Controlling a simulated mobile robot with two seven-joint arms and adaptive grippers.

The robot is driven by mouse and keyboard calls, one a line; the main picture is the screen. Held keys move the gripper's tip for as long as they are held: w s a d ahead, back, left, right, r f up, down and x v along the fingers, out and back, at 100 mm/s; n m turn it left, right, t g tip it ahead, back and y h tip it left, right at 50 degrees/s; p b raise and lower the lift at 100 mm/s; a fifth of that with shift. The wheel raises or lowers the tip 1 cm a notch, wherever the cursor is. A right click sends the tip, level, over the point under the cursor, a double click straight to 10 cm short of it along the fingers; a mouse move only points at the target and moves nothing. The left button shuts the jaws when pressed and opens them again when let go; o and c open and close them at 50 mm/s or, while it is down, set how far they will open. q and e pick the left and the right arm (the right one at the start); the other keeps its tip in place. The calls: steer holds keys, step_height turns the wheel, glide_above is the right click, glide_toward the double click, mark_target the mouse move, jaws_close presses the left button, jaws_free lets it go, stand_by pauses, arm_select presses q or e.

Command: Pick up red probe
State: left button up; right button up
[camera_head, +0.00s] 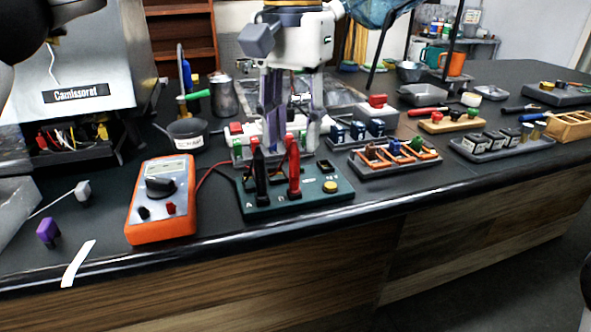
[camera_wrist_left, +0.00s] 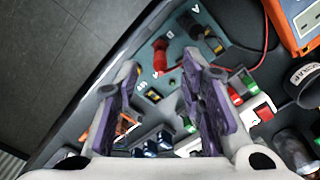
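The red probe (camera_head: 294,172) stands upright in a dark green board (camera_head: 318,202), right of a black probe (camera_head: 260,178). It also shows in the left wrist view (camera_wrist_left: 160,56), just beyond the space between my fingers, with the black probe (camera_wrist_left: 192,25) further off. My left gripper (camera_head: 293,140) points down with purple finger pads, behind the board in the head view. Its fingers are spread and empty in the left wrist view (camera_wrist_left: 172,78). The red probe's top overlaps the gap between them in the head view; contact is not visible. My right gripper is not in view.
An orange multimeter (camera_head: 162,200) stands left of the board, with a red lead running to it. A tray with orange-edged slots (camera_head: 394,157) is to the right. Blue blocks (camera_head: 357,131) and red and green switches (camera_head: 236,130) sit close to my gripper. The counter's front edge is near.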

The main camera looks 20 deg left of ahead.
mark_target(294, 146)
arm_select(q)
step_height(294, 146, down, 6)
steer(key=shift+w+f, duration=0.1)
steer(key=shift+f, duration=0.05)
jaws_close()
